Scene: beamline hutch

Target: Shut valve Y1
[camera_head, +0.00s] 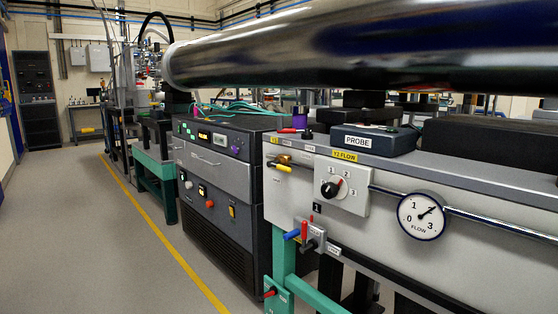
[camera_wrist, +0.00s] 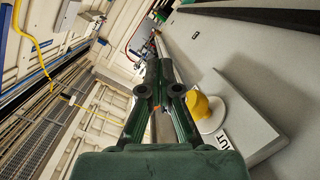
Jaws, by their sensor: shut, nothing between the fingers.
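A small valve with a brass body and a yellow handle (camera_head: 280,166) is on the front panel at its left end, in the head view. A small yellow tag (camera_head: 274,139) sits above it, too small to read surely, beside small white labels. In the wrist view a yellow rounded handle end (camera_wrist: 197,103) on a pale round base stands right of my gripper (camera_wrist: 159,66), close to the right finger. My gripper is shut and empty; contact with the handle cannot be told. My gripper does not show in the head view.
A Y2 FLOW selector knob (camera_head: 333,187) and a flow gauge (camera_head: 421,215) are right of the valve. Blue, red and black levers (camera_head: 306,236) sit below. A PROBE box (camera_head: 373,140) is on the ledge. A large shiny pipe (camera_head: 360,50) runs above. The left floor is clear.

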